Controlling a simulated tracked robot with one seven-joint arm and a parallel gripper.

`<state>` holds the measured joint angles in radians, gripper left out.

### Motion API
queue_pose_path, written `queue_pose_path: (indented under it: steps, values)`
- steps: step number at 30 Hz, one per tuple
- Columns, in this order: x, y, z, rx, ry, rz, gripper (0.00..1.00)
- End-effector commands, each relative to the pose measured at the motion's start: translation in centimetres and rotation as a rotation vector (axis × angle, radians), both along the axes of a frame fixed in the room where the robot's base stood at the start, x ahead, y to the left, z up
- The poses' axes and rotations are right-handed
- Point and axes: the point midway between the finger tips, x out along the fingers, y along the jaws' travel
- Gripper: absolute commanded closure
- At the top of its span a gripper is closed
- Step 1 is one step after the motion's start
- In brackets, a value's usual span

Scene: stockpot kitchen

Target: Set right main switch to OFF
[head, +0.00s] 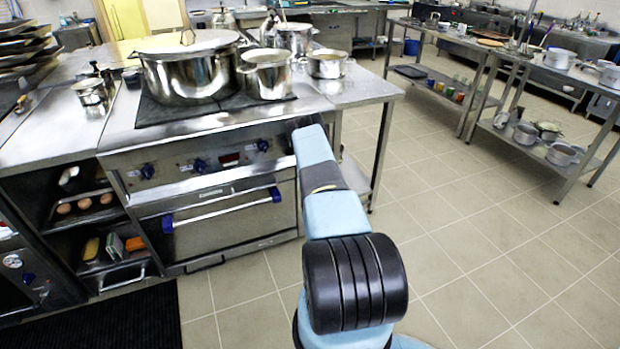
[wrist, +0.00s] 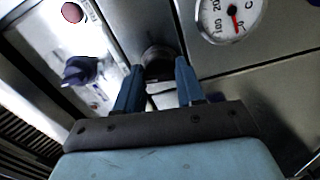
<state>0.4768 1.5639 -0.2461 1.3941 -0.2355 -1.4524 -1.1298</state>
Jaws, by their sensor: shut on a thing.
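The stove's control panel (head: 180,167) carries several blue knobs along its front. My arm reaches to the panel's right end in the head view and hides what is there. In the wrist view my gripper (wrist: 157,84) is shut on a dark round knob (wrist: 157,55), with one blue finger on each side. I take this knob for the right main switch. Its pointer and setting cannot be made out. Another dark blue knob (wrist: 82,71) sits to the left, apart from the fingers.
A red lamp (wrist: 72,12) and a temperature dial (wrist: 230,18) flank the held knob. The oven door handle (head: 222,206) runs below the panel. A large pot (head: 188,75) and smaller pots stand on the stovetop. The tiled floor to the right is free.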

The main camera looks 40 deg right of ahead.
Motion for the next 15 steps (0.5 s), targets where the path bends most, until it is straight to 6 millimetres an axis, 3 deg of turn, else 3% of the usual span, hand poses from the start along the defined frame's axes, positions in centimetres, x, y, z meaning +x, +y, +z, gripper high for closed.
queue_pose_path:
  steps: [15]
  values:
    - [0.03,0.5,-0.4,-0.162,0.046,0.006,0.92]
